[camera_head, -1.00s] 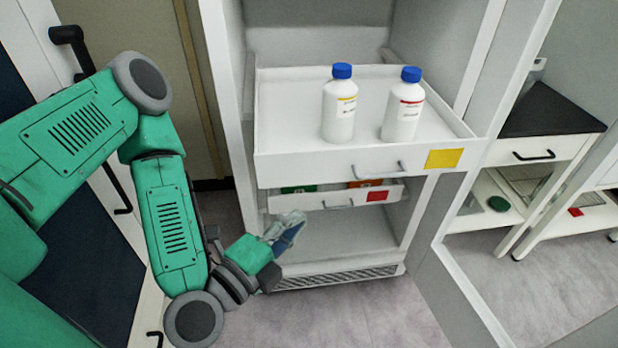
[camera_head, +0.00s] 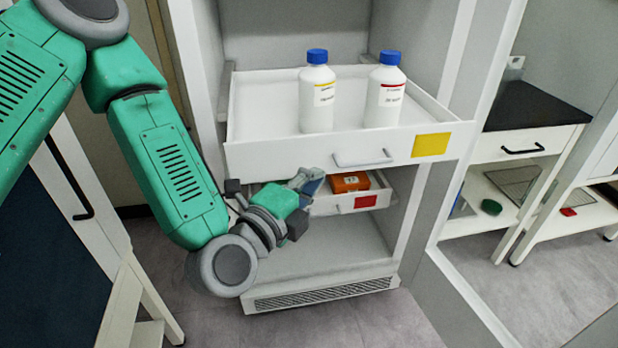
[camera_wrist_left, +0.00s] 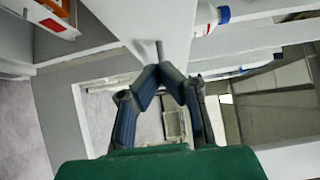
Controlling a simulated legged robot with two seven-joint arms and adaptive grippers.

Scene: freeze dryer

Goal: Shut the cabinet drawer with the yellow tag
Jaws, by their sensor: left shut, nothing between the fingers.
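The yellow-tagged drawer (camera_head: 290,153) is pulled out of the white cabinet. Its front has a metal handle (camera_head: 362,160) and a yellow tag (camera_head: 431,145) at the right. Two white bottles with blue caps, a yellow-banded one (camera_head: 317,100) and a red-banded one (camera_head: 384,98), stand in it. My left gripper (camera_head: 312,182) is shut and empty, just below the drawer front, left of the handle. In the left wrist view, the shut fingertips (camera_wrist_left: 166,68) are close to the handle (camera_wrist_left: 160,50); I cannot tell whether they touch it. My right gripper is not in view.
A lower drawer with a red tag (camera_head: 365,202) holds an orange box (camera_head: 350,182); my gripper hides its left part. The open cabinet door (camera_head: 500,110) stands at the right. A side table with a black top (camera_head: 535,105) is beyond it.

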